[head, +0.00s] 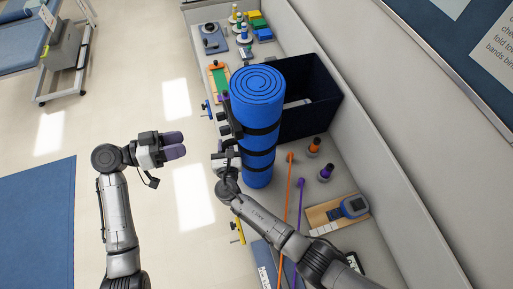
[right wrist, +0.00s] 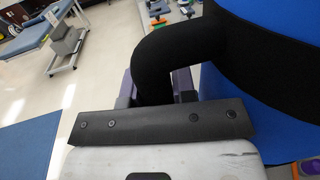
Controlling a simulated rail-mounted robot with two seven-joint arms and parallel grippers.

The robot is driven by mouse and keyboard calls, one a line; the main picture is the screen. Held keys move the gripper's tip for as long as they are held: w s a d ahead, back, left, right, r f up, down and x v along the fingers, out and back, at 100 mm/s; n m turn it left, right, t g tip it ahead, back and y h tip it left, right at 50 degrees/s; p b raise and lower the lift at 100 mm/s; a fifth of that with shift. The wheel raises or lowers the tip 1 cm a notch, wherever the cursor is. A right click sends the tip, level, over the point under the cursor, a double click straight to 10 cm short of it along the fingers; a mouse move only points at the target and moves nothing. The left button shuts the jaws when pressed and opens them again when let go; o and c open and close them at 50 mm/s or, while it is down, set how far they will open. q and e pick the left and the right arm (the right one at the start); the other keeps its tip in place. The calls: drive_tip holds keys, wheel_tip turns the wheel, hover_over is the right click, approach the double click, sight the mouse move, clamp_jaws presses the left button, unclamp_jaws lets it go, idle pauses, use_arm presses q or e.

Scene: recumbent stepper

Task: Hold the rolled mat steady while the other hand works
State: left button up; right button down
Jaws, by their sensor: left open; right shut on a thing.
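The blue rolled mat (head: 257,105) stands upright on the counter, its spiral end facing up and black bands around it. My right gripper (right wrist: 155,88) is at the mat's left side. In the right wrist view its purple fingers are shut on a curved black strap (right wrist: 178,48) that loops out from the mat (right wrist: 280,55). In the head view the grip itself is hard to make out. My left gripper (head: 180,145) is open and empty, out over the floor to the left of the counter, apart from the mat, its purple fingers pointing right.
A dark open bin (head: 318,98) stands right behind the mat. Orange (head: 289,190) and purple bands or cords lie on the counter (head: 340,170), near a blue device on a wooden board (head: 338,211). Several small items crowd the far end. The floor between left gripper and counter is clear.

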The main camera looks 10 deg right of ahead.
sight(220, 128)
use_arm(q)
drive_tip(key=shift+w+d+r+m+h, duration=0.1)
drive_tip(key=shift+d+r+m+h, duration=0.2)
drive_tip(key=shift+d+m, duration=1.15)
drive_tip(key=shift+w+d+r+m+h, duration=0.15)
drive_tip(key=shift+d+r+h, duration=0.15)
drive_tip(key=shift+d, duration=2.3)
drive_tip(key=shift+w+d+r+m+h, duration=0.1)
drive_tip(key=shift+d+r+m+h, duration=0.2)
drive_tip(key=shift+d+m, duration=1.15)
drive_tip(key=shift+d+n, duration=0.6)
drive_tip(key=shift+n, duration=0.05)
clamp_jaws()
